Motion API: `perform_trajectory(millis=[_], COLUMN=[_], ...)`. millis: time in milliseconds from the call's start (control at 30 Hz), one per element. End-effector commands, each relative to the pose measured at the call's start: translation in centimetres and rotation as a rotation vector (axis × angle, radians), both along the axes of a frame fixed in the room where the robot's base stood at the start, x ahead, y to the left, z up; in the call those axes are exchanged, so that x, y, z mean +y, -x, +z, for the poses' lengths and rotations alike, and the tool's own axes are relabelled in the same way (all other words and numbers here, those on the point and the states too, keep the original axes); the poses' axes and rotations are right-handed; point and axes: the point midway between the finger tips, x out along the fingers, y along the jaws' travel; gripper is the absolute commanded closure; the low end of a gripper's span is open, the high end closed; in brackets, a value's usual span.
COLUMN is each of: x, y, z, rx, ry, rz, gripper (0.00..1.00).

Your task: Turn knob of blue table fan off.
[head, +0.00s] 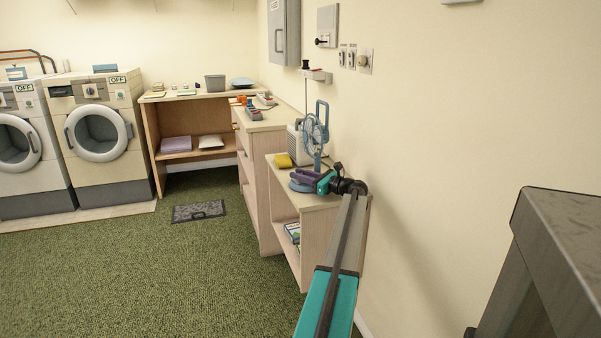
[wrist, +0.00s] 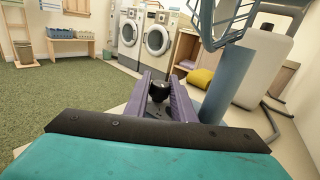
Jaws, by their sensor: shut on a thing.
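The blue table fan (head: 317,132) stands on the low wooden shelf unit by the right wall. In the wrist view its blue post (wrist: 228,84) rises just right of my fingers, with part of its cage (wrist: 227,20) above. My gripper (head: 306,177) is low at the front of the fan, over its blue base. In the wrist view my purple fingers (wrist: 160,93) are shut on a small dark knob (wrist: 158,91). The knob's pointer and setting cannot be made out. The fingers hide much of the fan's base.
A yellow item (head: 283,160) lies beside the fan; a pale container (wrist: 268,66) stands behind the post. The shelf top (head: 319,201) is narrow and meets the wall. A dark-topped piece of furniture (head: 570,240) is at right. Green carpet (head: 150,270) is open at left.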

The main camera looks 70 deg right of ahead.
Motion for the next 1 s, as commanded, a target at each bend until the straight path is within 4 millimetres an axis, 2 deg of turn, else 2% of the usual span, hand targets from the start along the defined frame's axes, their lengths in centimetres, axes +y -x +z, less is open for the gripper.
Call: perform_trajectory(millis=[367, 400, 500, 833, 1000], x=[0.0, 0.0, 0.0, 0.01, 0.2], y=[0.07, 0.07, 0.07, 0.13, 0.89], z=[-0.1, -0.1, -0.08, -0.01, 0.04], rx=[0.0, 0.0, 0.0, -0.001, -0.001], ry=[0.001, 0.001, 0.001, 0.0, 0.0], rz=[0.005, 0.005, 0.004, 0.004, 0.004], gripper=[1.0, 0.76, 0.59, 0.58, 0.58])
